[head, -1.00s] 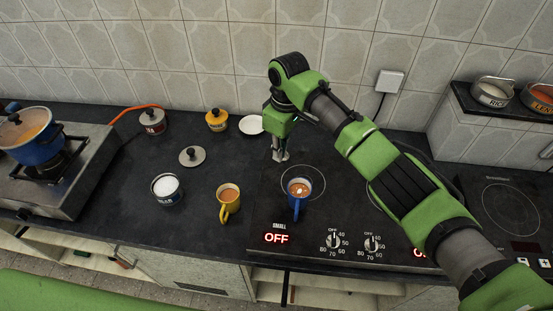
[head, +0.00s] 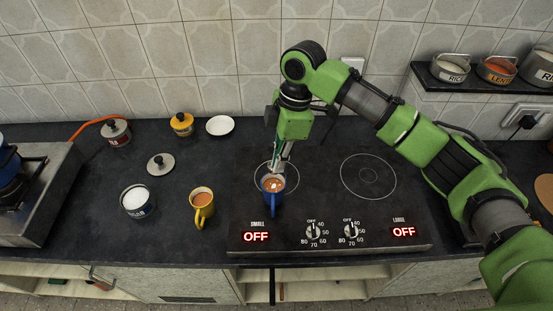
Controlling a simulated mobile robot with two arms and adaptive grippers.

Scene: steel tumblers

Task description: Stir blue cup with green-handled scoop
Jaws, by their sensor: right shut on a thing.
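The blue cup (head: 271,199) stands upright on the small left ring of the black hob, its handle toward me. It holds a brown drink with a pale patch on the surface. My right gripper (head: 281,164) points down directly over the cup's back rim. It is shut on a slim thing with a bit of green showing, which looks like the green-handled scoop. Most of the scoop is hidden by the fingers, and I cannot tell how deep its end sits in the cup. My left gripper is not in view.
A yellow cup (head: 202,203) of brown drink and an open white-filled jar (head: 137,202) stand left of the hob. A loose lid (head: 160,164), two lidded jars and a white saucer (head: 220,126) lie behind. The hob's large right ring (head: 368,176) is bare.

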